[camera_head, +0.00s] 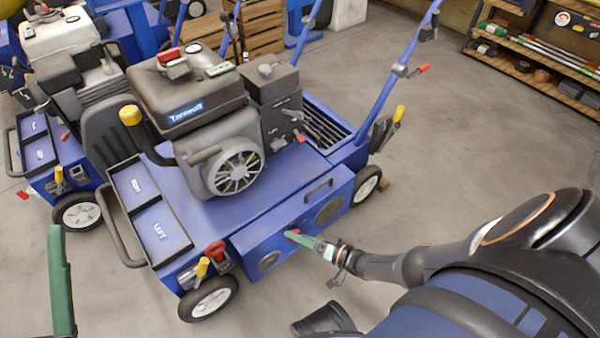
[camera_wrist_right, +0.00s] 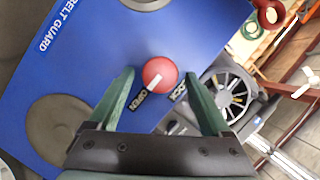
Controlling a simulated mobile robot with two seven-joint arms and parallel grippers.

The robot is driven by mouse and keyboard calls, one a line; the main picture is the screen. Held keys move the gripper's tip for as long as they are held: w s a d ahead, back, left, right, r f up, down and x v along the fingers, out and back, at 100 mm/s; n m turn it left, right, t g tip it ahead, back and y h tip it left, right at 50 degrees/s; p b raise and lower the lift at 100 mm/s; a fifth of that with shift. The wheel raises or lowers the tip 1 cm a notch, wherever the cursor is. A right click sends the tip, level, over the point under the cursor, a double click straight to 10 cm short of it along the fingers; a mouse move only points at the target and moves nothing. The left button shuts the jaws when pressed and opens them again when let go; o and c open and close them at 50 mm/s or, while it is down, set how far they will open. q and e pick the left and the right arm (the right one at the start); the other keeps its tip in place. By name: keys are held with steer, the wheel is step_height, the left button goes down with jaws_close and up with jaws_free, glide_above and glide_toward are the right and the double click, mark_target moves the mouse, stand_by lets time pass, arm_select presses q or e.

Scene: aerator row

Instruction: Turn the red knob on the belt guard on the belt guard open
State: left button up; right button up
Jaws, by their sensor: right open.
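The belt guard (camera_head: 300,218) is a blue box on the side of the blue machine, and its blue face with white "BELT GUARD" lettering fills much of the right wrist view (camera_wrist_right: 85,75). The round red knob (camera_wrist_right: 160,71) on it has a white mark slanting down-left, toward the "OPEN" label (camera_wrist_right: 140,101). A second label beside it is partly hidden by a finger. My right gripper (camera_wrist_right: 159,76) is open, its green fingers on either side of the knob, apart from it in the picture. One green finger of my left gripper (camera_head: 57,235) shows at the lower left.
The machine carries a grey engine (camera_head: 190,95), yellow-topped levers and another red knob (camera_head: 215,248) at its front corner. A similar machine (camera_head: 70,70) stands at the left. Shelves (camera_head: 540,60) stand at the back right. The floor in front of the guard is clear.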

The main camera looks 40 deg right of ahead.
steer(key=p+v, duration=0.3)
steer(key=v, duration=0.9)
steer(key=shift+s+p, duration=0.2)
steer(key=shift+p, duration=0.1)
steer(key=shift+d, duration=0.15)
